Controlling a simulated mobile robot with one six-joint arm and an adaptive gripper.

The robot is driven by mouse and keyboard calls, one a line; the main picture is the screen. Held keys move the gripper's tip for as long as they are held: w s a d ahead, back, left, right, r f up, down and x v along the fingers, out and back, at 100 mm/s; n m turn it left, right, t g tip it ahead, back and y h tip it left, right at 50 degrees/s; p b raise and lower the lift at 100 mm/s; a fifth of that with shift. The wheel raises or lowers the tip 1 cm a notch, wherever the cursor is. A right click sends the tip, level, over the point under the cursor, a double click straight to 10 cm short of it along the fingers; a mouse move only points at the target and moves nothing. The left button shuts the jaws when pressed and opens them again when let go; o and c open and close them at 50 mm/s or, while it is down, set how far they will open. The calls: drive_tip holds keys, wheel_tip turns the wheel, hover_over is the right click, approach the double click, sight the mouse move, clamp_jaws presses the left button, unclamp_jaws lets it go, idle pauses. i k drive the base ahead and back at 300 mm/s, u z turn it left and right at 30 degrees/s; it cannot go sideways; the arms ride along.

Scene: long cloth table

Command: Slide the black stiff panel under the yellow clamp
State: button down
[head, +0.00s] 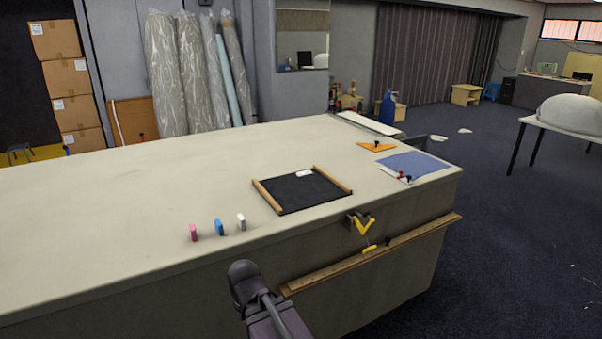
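The black stiff panel (300,192) lies flat on the cloth table, with a small white label near its far edge. Wooden strips run along its left and right sides. The yellow clamp (363,226) sits at the table's front edge, to the right of and nearer than the panel. Its yellow parts hang over the front side. The panel and clamp are apart. Part of my arm shows at the bottom, in front of the table. No gripper fingers can be made out.
The pink (193,232), blue (219,227) and white (241,221) blocks stand left of the panel. An orange triangle (376,147) and blue cloth (414,163) lie to the right. A wooden rail (330,270) runs along the table's front. The table's left side is clear.

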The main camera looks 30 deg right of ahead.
sight(288, 193)
drive_tip(key=u, duration=0.15)
drive_tip(key=k, duration=0.7)
drive_tip(key=z, duration=1.1)
drive_tip(key=i, duration=1.2)
drive_tip(key=u, duration=0.3)
